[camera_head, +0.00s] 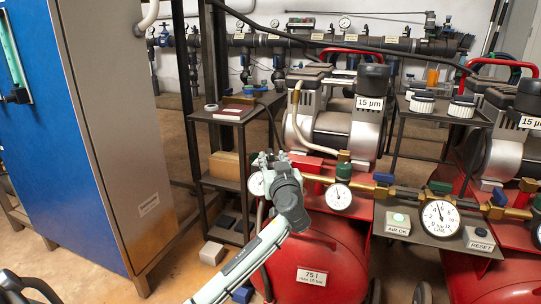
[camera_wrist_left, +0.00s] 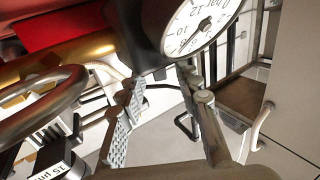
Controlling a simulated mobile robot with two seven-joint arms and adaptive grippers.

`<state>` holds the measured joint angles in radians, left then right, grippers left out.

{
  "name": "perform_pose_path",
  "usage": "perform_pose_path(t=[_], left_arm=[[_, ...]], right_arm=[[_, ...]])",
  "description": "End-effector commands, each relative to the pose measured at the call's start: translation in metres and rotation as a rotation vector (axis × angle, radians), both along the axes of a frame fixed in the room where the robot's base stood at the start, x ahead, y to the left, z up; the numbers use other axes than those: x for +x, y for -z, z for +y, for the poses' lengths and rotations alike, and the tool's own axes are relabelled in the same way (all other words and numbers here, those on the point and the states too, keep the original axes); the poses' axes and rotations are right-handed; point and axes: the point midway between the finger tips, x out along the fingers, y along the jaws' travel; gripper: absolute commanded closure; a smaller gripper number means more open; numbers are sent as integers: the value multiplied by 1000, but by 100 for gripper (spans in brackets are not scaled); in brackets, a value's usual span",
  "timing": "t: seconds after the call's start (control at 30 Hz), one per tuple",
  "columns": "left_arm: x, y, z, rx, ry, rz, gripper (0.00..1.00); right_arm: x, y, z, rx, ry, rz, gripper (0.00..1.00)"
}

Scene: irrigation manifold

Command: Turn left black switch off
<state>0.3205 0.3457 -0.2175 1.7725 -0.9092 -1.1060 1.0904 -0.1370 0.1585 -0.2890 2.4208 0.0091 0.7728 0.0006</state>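My left gripper (camera_head: 272,160) is at the left end of the left compressor's brass line, in front of a small gauge (camera_head: 257,184). In the left wrist view its two fingers (camera_wrist_left: 160,112) stand apart with nothing between them. A white-faced gauge with a dark casing (camera_wrist_left: 200,25) is close beyond the fingertips there. I cannot clearly make out a black switch in either view; the gripper covers part of this area. The left compressor has a red tank (camera_head: 318,262) and a black top cover (camera_head: 372,79). My right gripper is not in view.
A blue and grey cabinet (camera_head: 110,140) stands at the left. A dark shelf rack (camera_head: 225,170) is behind the gripper. Gauges (camera_head: 339,197) and coloured valve handles line the brass pipe.

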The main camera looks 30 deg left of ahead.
Motion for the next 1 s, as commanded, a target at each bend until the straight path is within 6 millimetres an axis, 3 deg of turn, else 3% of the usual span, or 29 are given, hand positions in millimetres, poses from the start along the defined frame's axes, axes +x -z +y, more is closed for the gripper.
perform_pose_path(t=[0.23, 0.57, 0.83, 1.0], left_arm=[[22, 0, 21, 1, 0, -1, 66], [25, 0, 24, -1, 0, 1, 66], [25, 0, 24, -1, 0, 0, 99], [25, 0, 24, -1, -1, 1, 100]], right_arm=[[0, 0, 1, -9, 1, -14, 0], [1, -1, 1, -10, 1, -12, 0], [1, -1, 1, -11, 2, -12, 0], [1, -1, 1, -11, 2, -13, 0]])
